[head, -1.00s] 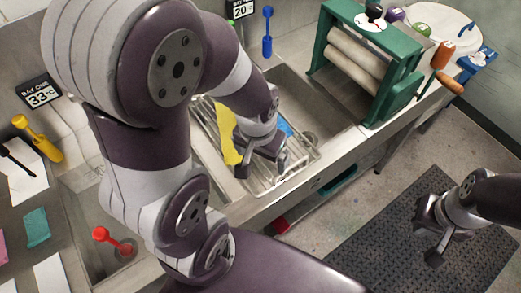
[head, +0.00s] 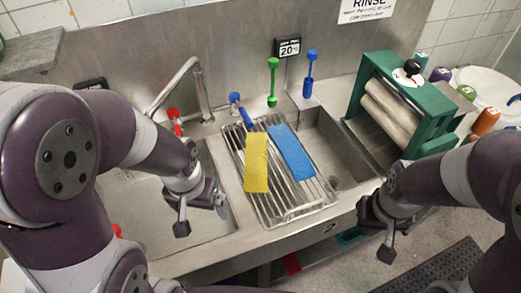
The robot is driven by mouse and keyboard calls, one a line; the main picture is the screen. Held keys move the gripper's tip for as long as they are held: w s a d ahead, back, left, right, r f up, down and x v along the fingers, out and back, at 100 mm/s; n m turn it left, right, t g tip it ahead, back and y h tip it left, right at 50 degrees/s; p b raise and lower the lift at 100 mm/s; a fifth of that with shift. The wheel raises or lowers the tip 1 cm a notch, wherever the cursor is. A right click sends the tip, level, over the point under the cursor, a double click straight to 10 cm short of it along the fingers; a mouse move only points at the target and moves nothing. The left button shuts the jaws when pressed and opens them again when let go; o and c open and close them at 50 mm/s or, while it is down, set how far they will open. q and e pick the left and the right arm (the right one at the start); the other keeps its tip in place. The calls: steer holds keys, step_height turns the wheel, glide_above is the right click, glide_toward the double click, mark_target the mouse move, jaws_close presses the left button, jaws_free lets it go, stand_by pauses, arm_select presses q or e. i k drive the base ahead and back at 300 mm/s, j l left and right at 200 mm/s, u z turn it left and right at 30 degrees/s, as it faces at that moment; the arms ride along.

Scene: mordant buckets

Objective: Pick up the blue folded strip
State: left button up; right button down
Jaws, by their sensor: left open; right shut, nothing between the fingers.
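The blue folded strip (head: 291,151) lies flat on the wire rack (head: 278,218), on its right part. A yellow strip (head: 257,162) lies on the rack to the left of it, with a narrow gap between them. My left gripper (head: 200,213) is open and empty, left of the rack and over the front of the left basin. My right gripper (head: 386,238) is shut and empty, to the right of the rack, near the counter's front edge. Both strips are fully in view and clear of both grippers.
A green wringer with rollers (head: 404,105) stands at the right. A tap (head: 189,85) rises behind the left basin. Blue (head: 310,75) and green (head: 273,83) handled tools are at the back wall. A right basin (head: 340,150) lies open beside the rack.

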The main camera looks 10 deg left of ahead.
mark_target(297, 162)
steer(key=j+u, duration=0.15)
steer(key=u, duration=1.35)
steer(key=l+z, duration=0.1)
steer(key=z, duration=1.4)
steer(key=i+l, duration=0.1)
steer(key=l, duration=0.25)
steer(key=l+z, duration=0.15)
steer(key=l, duration=0.15)
steer(key=i+l, duration=0.2)
steer(key=i+l+z, duration=0.15)
steer(key=l, duration=0.3)
steer(key=i, duration=0.1)
